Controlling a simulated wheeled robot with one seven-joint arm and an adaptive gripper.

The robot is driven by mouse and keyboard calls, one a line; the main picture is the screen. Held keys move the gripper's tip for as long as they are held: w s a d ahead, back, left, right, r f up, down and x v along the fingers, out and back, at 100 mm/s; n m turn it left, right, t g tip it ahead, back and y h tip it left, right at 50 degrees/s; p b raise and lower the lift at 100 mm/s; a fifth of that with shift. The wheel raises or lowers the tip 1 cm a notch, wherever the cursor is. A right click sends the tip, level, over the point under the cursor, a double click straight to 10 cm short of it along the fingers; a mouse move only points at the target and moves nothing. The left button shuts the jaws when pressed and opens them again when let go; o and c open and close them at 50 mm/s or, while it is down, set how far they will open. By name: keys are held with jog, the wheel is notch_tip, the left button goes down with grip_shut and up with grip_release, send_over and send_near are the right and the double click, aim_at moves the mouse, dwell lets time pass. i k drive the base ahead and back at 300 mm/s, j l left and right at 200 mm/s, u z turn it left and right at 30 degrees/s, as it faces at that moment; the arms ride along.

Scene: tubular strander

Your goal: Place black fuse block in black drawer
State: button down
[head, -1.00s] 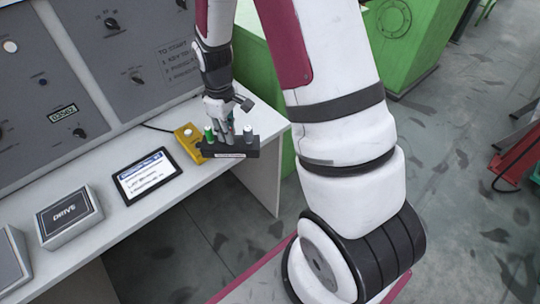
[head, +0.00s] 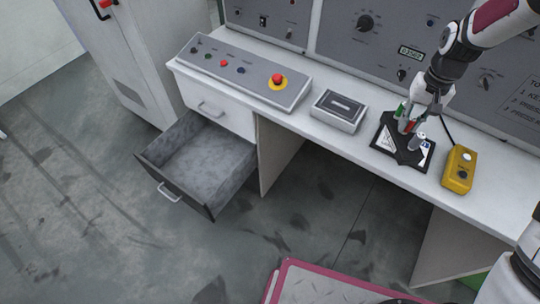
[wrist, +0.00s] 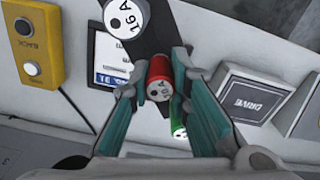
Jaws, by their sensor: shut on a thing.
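My gripper (head: 411,122) is shut on the black fuse block (head: 403,150), at its middle near the red fuse. The block carries green, red and pale fuses. In the head view it overlaps the dark-framed tablet on the desk; I cannot tell how high it is above it. In the wrist view the teal fingers (wrist: 163,88) are either side of the red fuse, with the black block (wrist: 150,45) beyond them. The black drawer (head: 175,190) is pulled open at the left under the desk, well away from my gripper. Its grey inside looks empty.
On the desk are a tablet (head: 387,140), a yellow button box (head: 459,170), a grey boxed device (head: 340,110) and a sloped control panel (head: 243,75) with a red button. A white closed drawer (head: 215,108) is above the open one. The floor before the drawer is clear.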

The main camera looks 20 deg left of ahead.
aim_at(206, 161)
jog(key=u, duration=1.8)
jog(key=i+l+u, duration=0.45)
jog(key=l, duration=0.2)
jog(key=i+l+u, duration=0.2)
jog(key=l, duration=0.2)
